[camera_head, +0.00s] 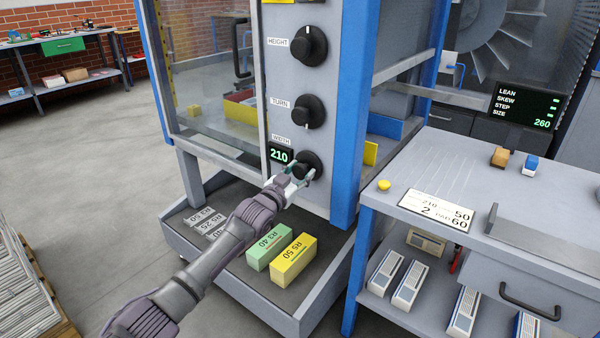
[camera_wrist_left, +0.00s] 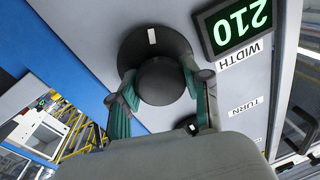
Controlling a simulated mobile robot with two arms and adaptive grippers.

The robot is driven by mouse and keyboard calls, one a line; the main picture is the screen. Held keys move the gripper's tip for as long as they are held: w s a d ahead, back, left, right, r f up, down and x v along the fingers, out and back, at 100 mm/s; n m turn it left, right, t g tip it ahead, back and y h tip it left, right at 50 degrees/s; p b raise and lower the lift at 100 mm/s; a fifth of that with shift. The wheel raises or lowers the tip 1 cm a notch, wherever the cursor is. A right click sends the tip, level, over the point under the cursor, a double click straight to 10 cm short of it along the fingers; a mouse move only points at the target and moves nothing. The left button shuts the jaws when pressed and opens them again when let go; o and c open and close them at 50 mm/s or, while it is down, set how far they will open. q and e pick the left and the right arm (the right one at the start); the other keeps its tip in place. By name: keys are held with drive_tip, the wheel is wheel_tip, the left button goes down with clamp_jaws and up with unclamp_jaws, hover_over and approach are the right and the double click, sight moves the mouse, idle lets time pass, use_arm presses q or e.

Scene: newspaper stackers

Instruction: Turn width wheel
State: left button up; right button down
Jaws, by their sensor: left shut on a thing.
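The black width wheel (camera_head: 309,166) is the lowest of three knobs on the machine's grey panel. The small display (camera_head: 280,155) beside it reads 210 in green. My left gripper (camera_head: 293,181) is at this wheel, its fingers on either side of the knob. In the left wrist view the gripper (camera_wrist_left: 162,100) is shut on the raised round middle of the wheel (camera_wrist_left: 155,50), and a white mark shows on the wheel's base. The display (camera_wrist_left: 234,22) and WIDTH label also show there. My right gripper is not in view.
Above are the turn knob (camera_head: 307,112) and the height knob (camera_head: 309,46). A blue post (camera_head: 355,110) stands just right of the panel. Below, a tray holds a green box (camera_head: 268,247) and a yellow box (camera_head: 294,260). A grey table (camera_head: 400,225) stands at right.

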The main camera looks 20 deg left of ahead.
use_arm(q)
drive_tip(key=shift+f, duration=0.25)
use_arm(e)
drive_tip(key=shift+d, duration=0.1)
use_arm(q)
drive_tip(key=o, duration=1.1)
drive_tip(key=shift+c, duration=0.2)
drive_tip(key=shift+o, duration=0.5)
drive_tip(key=shift+r, duration=0.15)
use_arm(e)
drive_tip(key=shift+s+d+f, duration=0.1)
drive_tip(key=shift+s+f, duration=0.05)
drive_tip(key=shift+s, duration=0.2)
use_arm(q)
drive_tip(key=shift+s+a, duration=0.15)
drive_tip(key=shift+s, duration=0.35)
drive_tip(key=v, duration=1.1)
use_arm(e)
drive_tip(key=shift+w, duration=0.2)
